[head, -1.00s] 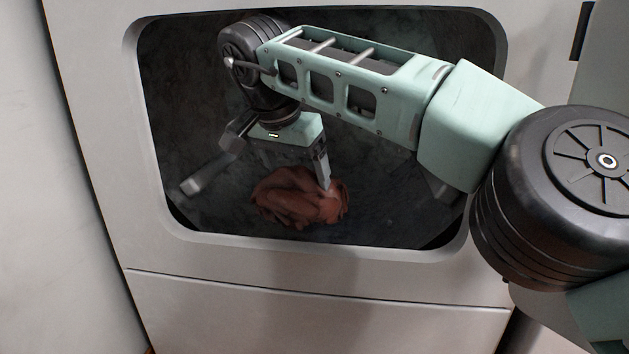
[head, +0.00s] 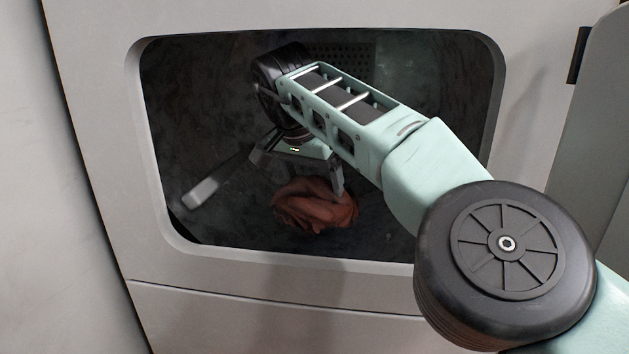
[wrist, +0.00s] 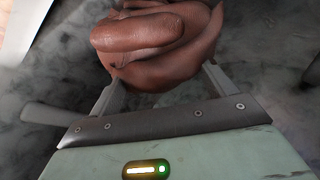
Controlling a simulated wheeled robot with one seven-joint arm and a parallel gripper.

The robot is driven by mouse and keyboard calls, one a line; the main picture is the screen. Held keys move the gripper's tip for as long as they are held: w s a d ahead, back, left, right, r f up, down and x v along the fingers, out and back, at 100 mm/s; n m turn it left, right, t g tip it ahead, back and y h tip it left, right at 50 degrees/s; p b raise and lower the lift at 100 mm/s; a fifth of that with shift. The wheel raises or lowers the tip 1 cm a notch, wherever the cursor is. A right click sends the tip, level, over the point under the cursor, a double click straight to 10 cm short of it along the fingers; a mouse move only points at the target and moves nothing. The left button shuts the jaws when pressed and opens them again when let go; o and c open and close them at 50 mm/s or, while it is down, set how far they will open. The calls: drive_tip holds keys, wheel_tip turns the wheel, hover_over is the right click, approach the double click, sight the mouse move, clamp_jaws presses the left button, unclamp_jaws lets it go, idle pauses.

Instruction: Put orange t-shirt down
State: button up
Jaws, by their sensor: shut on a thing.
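The orange t-shirt (head: 314,206) is a crumpled, rusty-orange bundle inside the dark tub, low in the opening in the head view. It also fills the top middle of the wrist view (wrist: 150,40). My gripper (head: 310,185) reaches in through the opening and points down at the bundle. Its two fingers are on either side of the cloth in the wrist view (wrist: 165,85), shut on it. The underside of the bundle is hidden, so I cannot tell whether it touches the tub floor.
The tub's pale front panel (head: 230,268) frames the rounded opening on all sides. A grey bar-like piece (head: 215,185) sticks out at the left inside the tub. Dark, bare room lies to the right of the bundle.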

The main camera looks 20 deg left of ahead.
drive_tip(key=shift+f, duration=0.25)
drive_tip(key=shift+f+b, duration=0.35)
drive_tip(key=shift+b, duration=0.1)
drive_tip(key=shift+f, duration=0.2)
drive_tip(key=o, duration=1.3)
drive_tip(key=shift+c, duration=0.2)
drive_tip(key=shift+r, duration=0.15)
